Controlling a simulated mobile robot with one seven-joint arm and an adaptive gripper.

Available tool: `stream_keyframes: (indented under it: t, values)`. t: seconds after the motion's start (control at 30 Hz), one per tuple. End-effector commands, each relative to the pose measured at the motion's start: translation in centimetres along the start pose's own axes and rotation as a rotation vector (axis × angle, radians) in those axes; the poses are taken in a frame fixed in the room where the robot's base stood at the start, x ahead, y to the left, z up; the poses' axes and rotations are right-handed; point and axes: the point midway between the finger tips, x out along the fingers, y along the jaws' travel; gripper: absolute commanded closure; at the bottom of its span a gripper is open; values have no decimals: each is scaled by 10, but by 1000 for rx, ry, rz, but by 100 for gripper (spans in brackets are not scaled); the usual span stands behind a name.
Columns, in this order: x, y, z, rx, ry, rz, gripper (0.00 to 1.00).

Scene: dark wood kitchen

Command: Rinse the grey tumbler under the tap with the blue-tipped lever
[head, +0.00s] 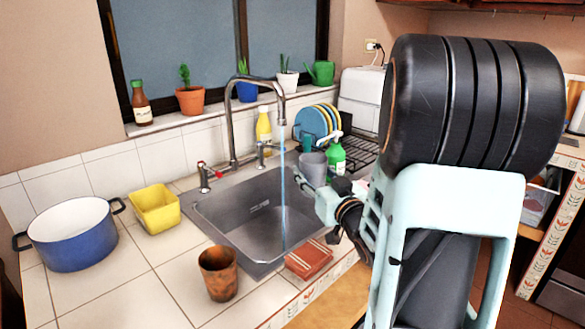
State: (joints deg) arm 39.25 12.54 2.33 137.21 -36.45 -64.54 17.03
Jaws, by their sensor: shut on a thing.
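The grey tumbler (313,163) is upright in my gripper (306,183), to the right of the water stream. My gripper is shut on it, over the right side of the sink (215,215). The curved metal tap (232,125) is running; a thin blue stream of water (283,195) falls from its spout into the sink. The stream passes just left of the tumbler in the picture; I cannot tell the depth gap. One lever (205,175) left of the spout has a red tip.
A green bottle (336,158), a yellow bottle (264,130) and a rack with plates (318,122) stand behind the tumbler. A yellow tub (155,209) and blue pot (72,245) are left.

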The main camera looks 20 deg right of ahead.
Motion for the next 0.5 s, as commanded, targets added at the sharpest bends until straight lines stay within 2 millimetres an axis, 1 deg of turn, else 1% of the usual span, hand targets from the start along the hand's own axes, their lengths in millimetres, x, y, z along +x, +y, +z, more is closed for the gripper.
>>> stream_keyframes:
  t: [0.33,0.5]
  values:
    - [0,0,-1,0,1,0,82]
    - [-8,2,-10,-2,2,1,82]
